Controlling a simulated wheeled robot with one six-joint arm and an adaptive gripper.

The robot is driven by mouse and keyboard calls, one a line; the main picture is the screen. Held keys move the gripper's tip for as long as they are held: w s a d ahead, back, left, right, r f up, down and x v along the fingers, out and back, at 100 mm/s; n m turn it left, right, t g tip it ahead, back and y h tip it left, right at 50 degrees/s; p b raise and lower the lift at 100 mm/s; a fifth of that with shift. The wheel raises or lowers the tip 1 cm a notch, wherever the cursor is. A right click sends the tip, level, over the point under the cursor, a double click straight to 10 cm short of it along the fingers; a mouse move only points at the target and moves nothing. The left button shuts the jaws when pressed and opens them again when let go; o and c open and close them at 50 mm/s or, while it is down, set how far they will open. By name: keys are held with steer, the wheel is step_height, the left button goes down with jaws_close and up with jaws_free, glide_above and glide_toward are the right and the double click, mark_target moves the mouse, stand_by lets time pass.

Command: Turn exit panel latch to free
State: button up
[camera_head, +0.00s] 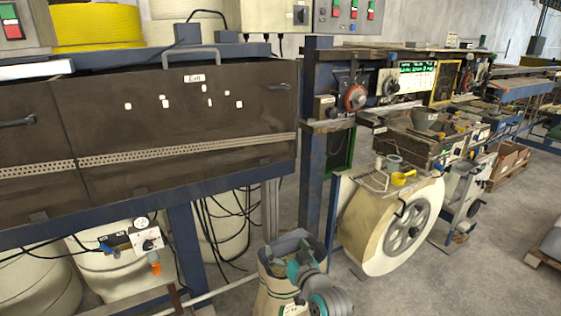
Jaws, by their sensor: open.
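The dark brown exit panel (180,120) fills the left part of the head view. It carries a small white "Exit" label (194,78) and a grey bar handle (190,58) along its top edge. A dark latch (279,87) lies roughly level near the panel's upper right corner. Its exact setting is too small to tell. The panel looks closed against its blue frame.
A second dark panel (35,135) with its own dark handle (18,122) adjoins on the left. A blue post (312,150) stands right of the exit panel.

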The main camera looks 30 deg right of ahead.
steer(key=w+d+r, duration=0.4)
steer(key=w+r, duration=0.3)
steer(key=r, duration=0.2)
steer(key=n+t+y, duration=0.1)
steer(key=n, duration=0.1)
glide_toward(282, 87)
steer(key=w, duration=1)
steer(key=shift+w+f, duration=0.15)
steer(key=shift+w, duration=0.25)
steer(key=c, duration=0.8)
